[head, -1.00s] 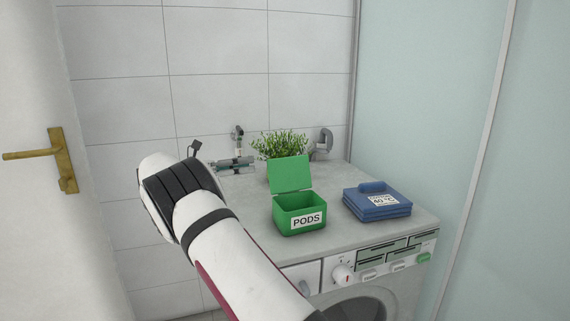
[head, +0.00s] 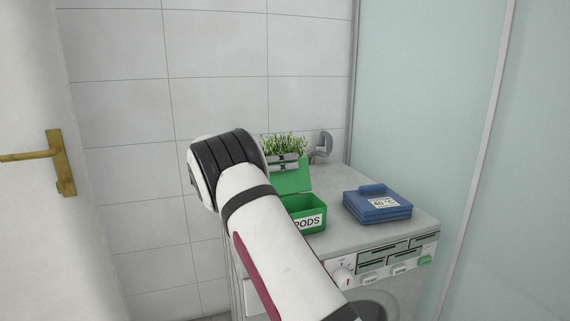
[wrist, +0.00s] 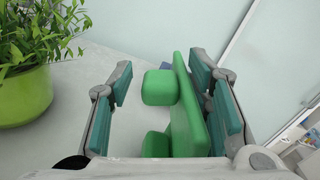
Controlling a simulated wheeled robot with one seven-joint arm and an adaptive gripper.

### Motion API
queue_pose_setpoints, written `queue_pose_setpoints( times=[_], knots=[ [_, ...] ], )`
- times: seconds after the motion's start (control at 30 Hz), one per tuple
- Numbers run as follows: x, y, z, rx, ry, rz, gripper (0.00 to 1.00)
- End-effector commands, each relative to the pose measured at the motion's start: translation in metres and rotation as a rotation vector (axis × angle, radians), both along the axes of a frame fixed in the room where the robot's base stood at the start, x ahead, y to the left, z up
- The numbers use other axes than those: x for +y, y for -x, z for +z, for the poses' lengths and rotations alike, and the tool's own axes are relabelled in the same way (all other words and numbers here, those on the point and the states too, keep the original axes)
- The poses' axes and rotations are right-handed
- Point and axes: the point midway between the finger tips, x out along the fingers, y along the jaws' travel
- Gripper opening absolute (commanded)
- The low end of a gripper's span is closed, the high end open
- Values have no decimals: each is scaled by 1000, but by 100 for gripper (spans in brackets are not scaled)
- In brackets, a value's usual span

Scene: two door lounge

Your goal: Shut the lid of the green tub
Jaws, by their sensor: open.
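The green tub (head: 308,215) stands on the washing machine top, marked PODS, its left part hidden behind my arm. Its lid (head: 291,180) stands up, open, at the back of the tub. In the wrist view the lid (wrist: 191,105) is a green slab seen nearly edge-on between my fingers, closer to the right one. Smaller green parts show just left of it. My gripper (wrist: 160,82) is open. In the head view my gripper (head: 283,161) shows only partly, at the lid's upper edge; contact cannot be told.
A leafy plant (head: 284,145) stands behind the lid; its green pot (wrist: 22,95) is left of my fingers in the wrist view. A blue folded stack (head: 377,206) lies right of the tub. Tiled wall (head: 220,100) is behind, a glass panel (head: 430,100) at right.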

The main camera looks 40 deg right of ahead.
Motion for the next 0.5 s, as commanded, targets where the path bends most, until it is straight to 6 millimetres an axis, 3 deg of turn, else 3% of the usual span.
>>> queue_pose_setpoints(
  times=[0.17, 0.37, 0.5],
  knots=[
    [0, 0, 0, 0, 0, 0, 45],
    [0, 0, 0, 0, 0, 0, 0],
    [0, 0, 0, -1, -1, 0, 0]
  ],
)
